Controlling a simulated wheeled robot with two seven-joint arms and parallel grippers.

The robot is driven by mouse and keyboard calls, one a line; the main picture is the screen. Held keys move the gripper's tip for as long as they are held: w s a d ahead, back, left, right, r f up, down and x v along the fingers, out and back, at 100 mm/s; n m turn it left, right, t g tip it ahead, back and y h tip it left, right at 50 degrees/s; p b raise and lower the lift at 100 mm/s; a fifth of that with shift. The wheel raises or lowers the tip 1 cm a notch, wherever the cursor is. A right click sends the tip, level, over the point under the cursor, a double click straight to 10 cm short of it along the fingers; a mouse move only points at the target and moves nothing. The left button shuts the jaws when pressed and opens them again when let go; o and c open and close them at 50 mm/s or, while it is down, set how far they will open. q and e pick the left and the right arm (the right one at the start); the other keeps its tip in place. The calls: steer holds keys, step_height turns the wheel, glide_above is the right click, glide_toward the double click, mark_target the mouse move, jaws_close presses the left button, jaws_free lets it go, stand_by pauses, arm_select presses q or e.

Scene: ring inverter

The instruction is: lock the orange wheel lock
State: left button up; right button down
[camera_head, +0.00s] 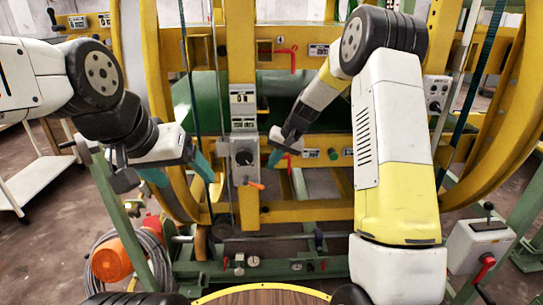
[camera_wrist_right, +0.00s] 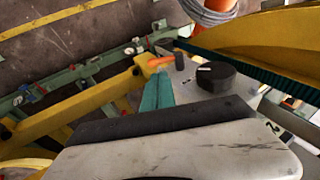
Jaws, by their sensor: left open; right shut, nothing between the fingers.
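The orange lock handle (camera_head: 256,185) is a short lever at the lower edge of a grey box (camera_head: 244,150) with a black knob, on the yellow frame. In the right wrist view the orange handle (camera_wrist_right: 160,61) lies just beyond my fingertips, beside the black knob (camera_wrist_right: 215,76). My right gripper (camera_head: 274,158) is shut and empty, a little above and right of the handle in the head view. Whether it touches the handle cannot be told. My left gripper (camera_head: 180,173) is open and empty, left of the grey box. Its teal fingers are spread apart.
The large yellow ring frame (camera_head: 140,75) surrounds the work area. A red handle (camera_head: 290,52) sits on the upper panel. A control box (camera_head: 478,245) stands at the right. An orange motor (camera_head: 112,260) and coiled hose lie low left. A white cart (camera_head: 35,182) stands further left.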

mark_target(260, 188)
steer(key=x, duration=0.9)
steer(key=shift+f, duration=0.15)
steer(key=shift+f+y, duration=0.3)
steer(key=shift+y, duration=0.2)
steer(key=shift+d+f+y, duration=0.25)
steer(key=shift+f+y, duration=0.4)
steer(key=shift+y, duration=0.35)
steer(key=shift+a+f+m+y, duration=0.1)
steer(key=shift+f+m+y, duration=0.3)
steer(key=shift+y, duration=0.5)
steer(key=f+y, duration=0.1)
steer(key=y, duration=0.2)
steer(key=shift+a+f+y, duration=0.3)
steer(key=shift+a+f, duration=0.05)
steer(key=shift+f, duration=0.05)
steer(key=y, duration=0.1)
steer(key=a+f+y, duration=0.1)
steer(key=y, duration=0.1)
steer(key=shift+a+f+m+t, duration=0.25)
steer(key=shift+m+t, duration=0.05)
steer(key=shift+t, duration=0.1)
steer(key=shift+a+f, duration=0.1)
